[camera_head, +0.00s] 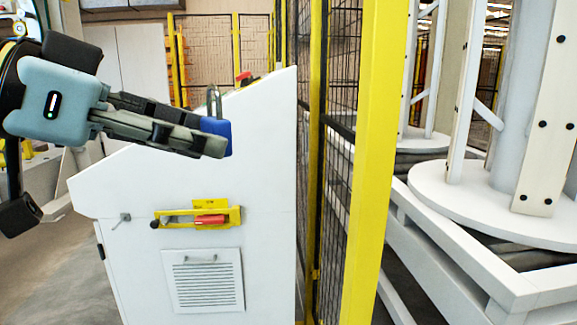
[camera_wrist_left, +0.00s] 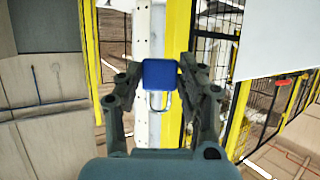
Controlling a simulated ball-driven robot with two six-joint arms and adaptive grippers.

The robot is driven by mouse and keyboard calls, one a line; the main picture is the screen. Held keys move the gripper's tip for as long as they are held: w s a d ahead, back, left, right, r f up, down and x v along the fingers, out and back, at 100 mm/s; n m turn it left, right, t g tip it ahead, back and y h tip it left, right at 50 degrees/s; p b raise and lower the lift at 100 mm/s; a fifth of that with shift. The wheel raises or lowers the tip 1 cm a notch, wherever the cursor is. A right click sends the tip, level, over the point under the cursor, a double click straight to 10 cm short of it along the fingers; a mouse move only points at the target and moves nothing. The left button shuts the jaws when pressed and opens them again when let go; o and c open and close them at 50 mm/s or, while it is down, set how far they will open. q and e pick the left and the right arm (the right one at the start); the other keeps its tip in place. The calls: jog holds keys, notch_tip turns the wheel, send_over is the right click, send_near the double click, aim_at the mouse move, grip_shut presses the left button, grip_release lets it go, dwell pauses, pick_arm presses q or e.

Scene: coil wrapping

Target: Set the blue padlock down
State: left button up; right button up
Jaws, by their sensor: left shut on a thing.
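The blue padlock (camera_head: 217,127) is between the fingertips of my left gripper (camera_head: 213,142), in front of the upper part of a white cabinet in the head view. The gripper is shut on it. A thin metal loop rises above the fingers there, seemingly its shackle. In the left wrist view, the blue padlock body (camera_wrist_left: 160,73) sits between both fingers of my left gripper (camera_wrist_left: 160,78), with its metal shackle toward the palm. From the head view I cannot tell how far the padlock is from the cabinet. My right gripper is not in view.
The white cabinet (camera_head: 270,170) has a sloped top, a yellow latch with a red part (camera_head: 208,217) and a vent panel (camera_head: 203,280). A yellow post (camera_head: 367,160) and black mesh fence stand to its right. A red button (camera_head: 243,76) shows behind the gripper.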

pick_arm(q)
jog(key=a+f+n+t+y, duration=0.2)
jog(key=a+f, duration=0.4)
jog(key=f, duration=0.4)
jog(key=w+a+n+y, duration=0.1)
jog(key=w+a+n+t, duration=0.1)
jog(key=a, duration=0.1)
jog(key=shift+w+r+y, duration=0.3)
jog(key=shift+r+y, duration=0.05)
jog(key=shift+y, duration=0.05)
jog(key=shift+r+n+t, duration=0.1)
jog(key=shift+n+t, duration=0.2)
jog(key=w+a+f+n+t+y+p, duration=0.1)
jog(key=w+a+f+n+y, duration=0.3)
jog(key=a, duration=0.3)
jog(key=w+a+f+n+y+p, duration=0.1)
jog(key=w+a+f+n+y, duration=0.1)
jog(key=w+a+f+y, duration=0.25)
notch_tip(320, 180, down, 14)
jog(key=d+n+p, duration=0.1)
jog(key=p, duration=0.3)
jog(key=shift+w+d, duration=0.2)
jog(key=shift+w, duration=0.1)
